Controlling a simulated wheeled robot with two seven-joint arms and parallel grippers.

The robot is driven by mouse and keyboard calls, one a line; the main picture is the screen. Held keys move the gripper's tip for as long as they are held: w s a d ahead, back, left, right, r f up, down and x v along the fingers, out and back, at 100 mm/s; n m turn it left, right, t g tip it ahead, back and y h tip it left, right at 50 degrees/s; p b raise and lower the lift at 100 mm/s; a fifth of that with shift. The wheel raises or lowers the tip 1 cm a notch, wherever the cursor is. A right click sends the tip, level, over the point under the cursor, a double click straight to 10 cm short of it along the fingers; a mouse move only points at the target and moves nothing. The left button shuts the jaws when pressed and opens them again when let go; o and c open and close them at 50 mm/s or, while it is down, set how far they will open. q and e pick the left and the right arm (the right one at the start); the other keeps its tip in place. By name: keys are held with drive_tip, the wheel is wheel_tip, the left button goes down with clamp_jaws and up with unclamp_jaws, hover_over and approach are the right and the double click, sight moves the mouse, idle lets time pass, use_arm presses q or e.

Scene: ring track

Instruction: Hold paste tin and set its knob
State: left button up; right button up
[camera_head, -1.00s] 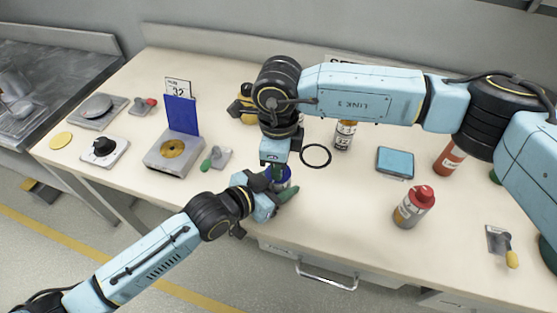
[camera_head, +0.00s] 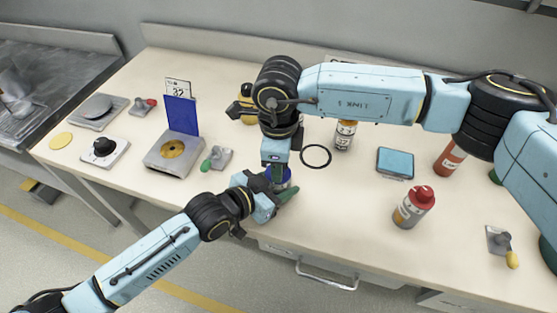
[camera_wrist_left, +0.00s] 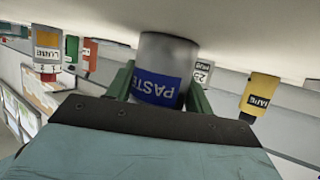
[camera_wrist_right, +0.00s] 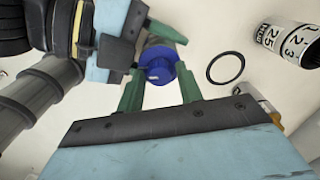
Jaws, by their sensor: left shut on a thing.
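The paste tin (camera_wrist_left: 169,55) is a grey cylinder with a blue PASTE label, standing on the bench near its front edge. Its blue top with a raised knob (camera_wrist_right: 160,66) shows in the right wrist view; in the head view the tin (camera_head: 283,176) is mostly hidden by my grippers. My left gripper (camera_wrist_left: 160,84) is shut on the tin, one green finger on each side. My right gripper (camera_wrist_right: 158,75) points down over the tin. Its green fingers stand open on either side of the blue knob, with a gap visible.
A red-capped bottle (camera_head: 413,206) and a blue box (camera_head: 395,162) are further right. A grey box with a raised blue lid (camera_head: 183,115) and a green-knobbed clamp (camera_head: 217,158) stand left.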

wheel_tip(320, 180, up, 12)
idle(0.5)
idle(1.4)
use_arm(q)
drive_tip(key=o, duration=1.1)
drive_tip(key=shift+o, duration=0.2)
drive_tip(key=v, duration=1.2)
drive_tip(key=shift+r, duration=0.1)
